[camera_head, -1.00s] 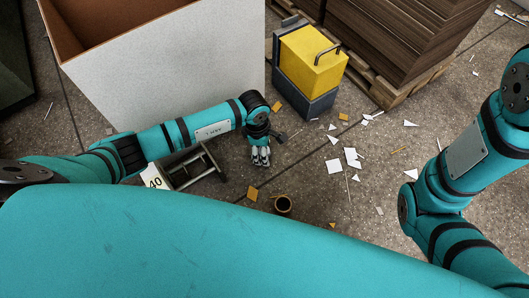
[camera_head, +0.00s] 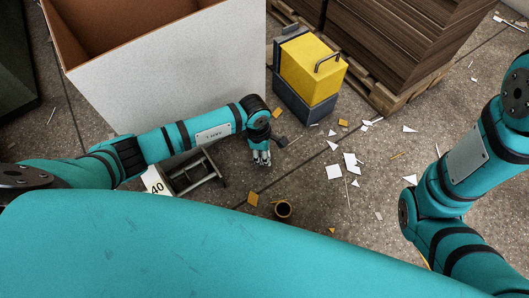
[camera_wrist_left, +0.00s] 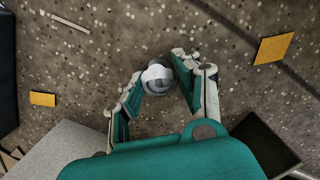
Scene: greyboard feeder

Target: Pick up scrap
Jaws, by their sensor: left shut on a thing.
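Scrap lies scattered on the speckled floor: white paper pieces (camera_head: 334,172) and orange-yellow pieces (camera_head: 252,198). In the left wrist view, orange pieces lie at the right (camera_wrist_left: 273,48) and left (camera_wrist_left: 43,99), and a pale strip (camera_wrist_left: 70,22) lies at upper left. My left gripper (camera_head: 262,158) points down over the floor between the white bin and the mug. In the left wrist view, its fingers (camera_wrist_left: 160,80) are shut on a rounded grey-and-white thing (camera_wrist_left: 157,79), partly hidden by them. My right arm shows at the right; its gripper is out of view.
A large white-sided bin (camera_head: 170,80) stands behind my left arm. A yellow box in a dark base (camera_head: 310,70) and a stacked pallet (camera_head: 385,50) stand at the back.

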